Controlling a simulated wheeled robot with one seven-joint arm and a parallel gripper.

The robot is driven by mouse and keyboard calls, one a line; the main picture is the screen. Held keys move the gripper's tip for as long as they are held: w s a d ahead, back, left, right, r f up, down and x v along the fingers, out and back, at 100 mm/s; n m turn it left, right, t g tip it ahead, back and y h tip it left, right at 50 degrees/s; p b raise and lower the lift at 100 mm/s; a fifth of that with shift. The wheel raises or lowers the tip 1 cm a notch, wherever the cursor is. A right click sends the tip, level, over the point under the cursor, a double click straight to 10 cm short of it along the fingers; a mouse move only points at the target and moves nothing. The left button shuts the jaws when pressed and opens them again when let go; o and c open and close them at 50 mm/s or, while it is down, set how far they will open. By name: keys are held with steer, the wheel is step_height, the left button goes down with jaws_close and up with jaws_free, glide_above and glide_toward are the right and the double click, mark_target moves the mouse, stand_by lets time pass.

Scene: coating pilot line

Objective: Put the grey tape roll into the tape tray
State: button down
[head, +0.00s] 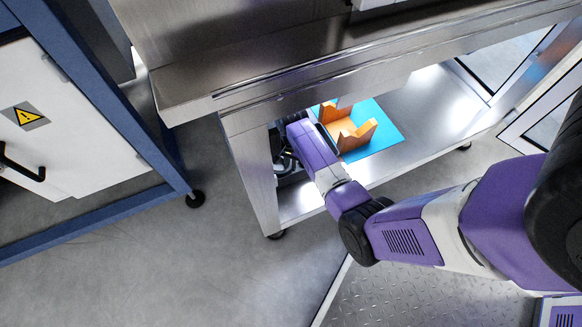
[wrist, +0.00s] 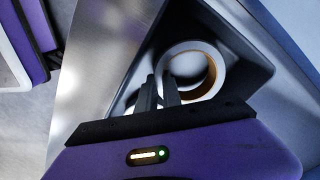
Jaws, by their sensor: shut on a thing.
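The tape roll (wrist: 213,62), a pale grey ring with a brown inner core, shows in the wrist view. My gripper (wrist: 164,88) is shut on the left side of its ring wall. Behind and around the roll is a dark tray (wrist: 240,58) with raised walls, which looks like the tape tray. The roll appears within the tray's outline; I cannot tell whether it touches the tray floor. In the head view my arm reaches under the steel table to the lower shelf, and the table leg and arm hide the roll and fingertips.
On the lower shelf (head: 432,112), an orange holder (head: 345,132) stands on a blue mat (head: 388,132), just right of my wrist. The steel tabletop (head: 330,62) hangs over my arm. The table leg (head: 255,178) is close on the left. A blue-framed cabinet (head: 75,120) stands further left.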

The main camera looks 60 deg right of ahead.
steer(key=shift+f, duration=0.65)
steer(key=shift+f, duration=0.1)
steer(key=c, duration=1.5)
jaws_free()
